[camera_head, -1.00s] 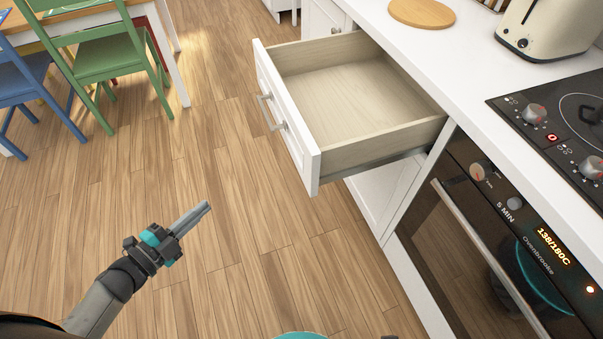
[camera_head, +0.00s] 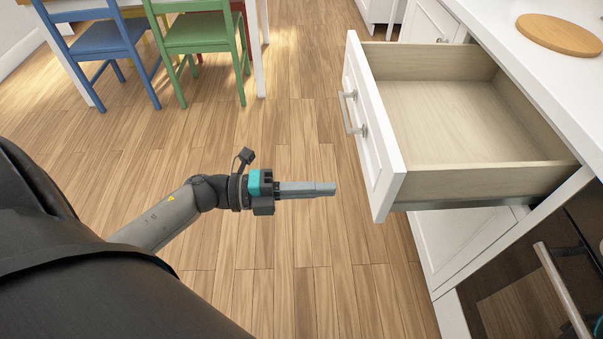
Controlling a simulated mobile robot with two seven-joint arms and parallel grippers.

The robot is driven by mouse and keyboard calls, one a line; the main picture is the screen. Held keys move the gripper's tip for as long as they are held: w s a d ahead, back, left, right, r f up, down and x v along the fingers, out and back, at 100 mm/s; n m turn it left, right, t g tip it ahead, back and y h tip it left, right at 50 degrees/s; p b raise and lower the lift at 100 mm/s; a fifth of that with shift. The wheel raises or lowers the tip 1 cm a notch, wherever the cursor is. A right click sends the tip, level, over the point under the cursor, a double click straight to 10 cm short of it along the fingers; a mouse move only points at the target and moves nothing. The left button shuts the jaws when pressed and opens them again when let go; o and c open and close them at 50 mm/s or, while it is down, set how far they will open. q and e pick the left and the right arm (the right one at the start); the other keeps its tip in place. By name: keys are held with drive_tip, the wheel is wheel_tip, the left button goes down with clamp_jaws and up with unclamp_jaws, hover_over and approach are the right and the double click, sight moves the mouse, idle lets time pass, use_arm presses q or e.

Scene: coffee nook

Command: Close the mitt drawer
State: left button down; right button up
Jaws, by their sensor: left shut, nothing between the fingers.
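The mitt drawer (camera_head: 398,179) is pulled well out of the white counter unit, on the right of the head view. Its inside looks empty, with a pale wooden bottom. Its white front carries a metal bar handle (camera_head: 347,113) and faces left. My left gripper (camera_head: 332,189) is shut and empty. In the picture its fingertips point right, a little left of the drawer front's near lower part, with a gap of floor showing between them. My right gripper is not in view.
The white counter (camera_head: 500,22) with a round wooden board (camera_head: 559,35) runs along the right. The oven handle (camera_head: 563,292) is at the lower right. A blue chair (camera_head: 104,38) and a green chair (camera_head: 205,33) stand at the far left. The wooden floor between is clear.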

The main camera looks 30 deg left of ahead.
sight(380, 187)
use_arm(q)
drive_tip(key=b+x, duration=0.1)
drive_tip(key=x, duration=0.5)
drive_tip(key=shift+w+d, duration=0.1)
drive_tip(key=shift+w, duration=0.05)
drive_tip(key=shift+x, duration=0.8)
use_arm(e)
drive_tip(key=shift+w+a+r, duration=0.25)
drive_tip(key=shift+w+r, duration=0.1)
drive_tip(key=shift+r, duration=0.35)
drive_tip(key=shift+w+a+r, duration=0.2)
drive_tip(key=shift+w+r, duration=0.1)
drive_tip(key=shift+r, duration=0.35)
